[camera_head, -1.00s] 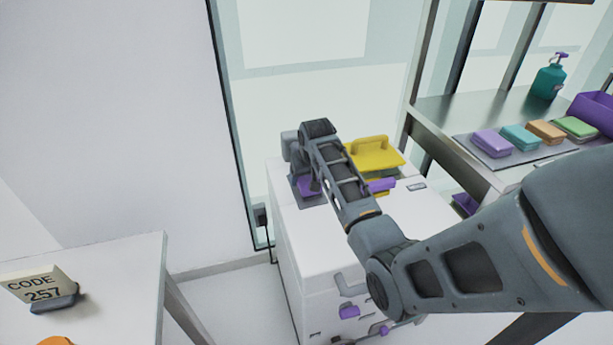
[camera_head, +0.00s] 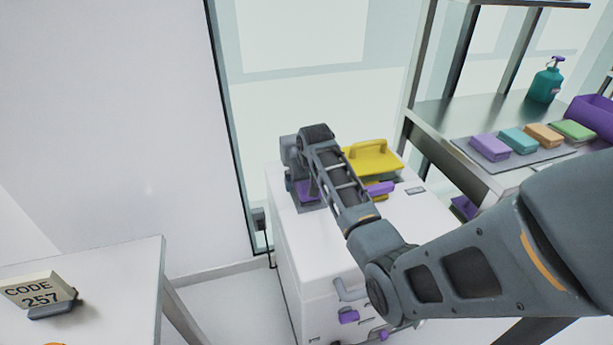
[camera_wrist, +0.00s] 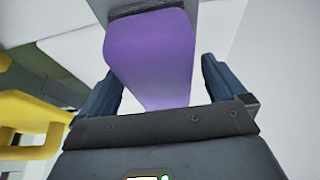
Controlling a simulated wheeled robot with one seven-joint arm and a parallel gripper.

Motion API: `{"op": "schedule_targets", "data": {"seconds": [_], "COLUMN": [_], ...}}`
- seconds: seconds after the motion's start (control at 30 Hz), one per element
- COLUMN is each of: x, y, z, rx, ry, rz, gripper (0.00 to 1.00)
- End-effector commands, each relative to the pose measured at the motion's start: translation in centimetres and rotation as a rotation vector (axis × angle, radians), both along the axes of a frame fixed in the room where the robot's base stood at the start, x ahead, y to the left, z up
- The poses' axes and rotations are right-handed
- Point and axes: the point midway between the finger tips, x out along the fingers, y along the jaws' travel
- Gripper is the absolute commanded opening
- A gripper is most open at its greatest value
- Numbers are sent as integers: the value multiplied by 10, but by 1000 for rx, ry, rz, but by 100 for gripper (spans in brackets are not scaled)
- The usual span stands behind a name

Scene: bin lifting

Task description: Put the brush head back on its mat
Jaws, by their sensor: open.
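A purple brush head (camera_head: 304,188) shows partly behind my arm on the white cabinet top, at a dark grey mat (camera_head: 311,206). Whether it rests on the mat or is just above it, I cannot tell. In the wrist view, a broad purple piece (camera_wrist: 152,55), which appears to be the brush head, with a dark strip at its far end, lies between the two dark blue fingers of my gripper (camera_wrist: 158,90). The fingers are apart, with a visible gap at the right finger. In the head view my gripper's fingertips are hidden by my arm.
A yellow handled tool (camera_head: 373,158) and a purple handle (camera_head: 380,188) stand close right of my arm on the white cabinet (camera_head: 420,222). A metal shelf at the right holds several coloured blocks and a teal bottle (camera_head: 546,82). A white table with a code sign (camera_head: 38,292) is at lower left.

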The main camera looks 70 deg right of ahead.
Motion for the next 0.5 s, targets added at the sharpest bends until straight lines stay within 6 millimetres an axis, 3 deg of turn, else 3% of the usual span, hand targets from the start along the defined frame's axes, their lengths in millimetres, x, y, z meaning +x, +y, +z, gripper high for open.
{"op": "schedule_targets", "data": {"seconds": [0.17, 0.5], "x": [-5, -21], "y": [6, 26], "z": [22, 85], "rx": [-2, -3], "ry": [-3, -3], "rz": [0, 1], "gripper": [98, 98]}}
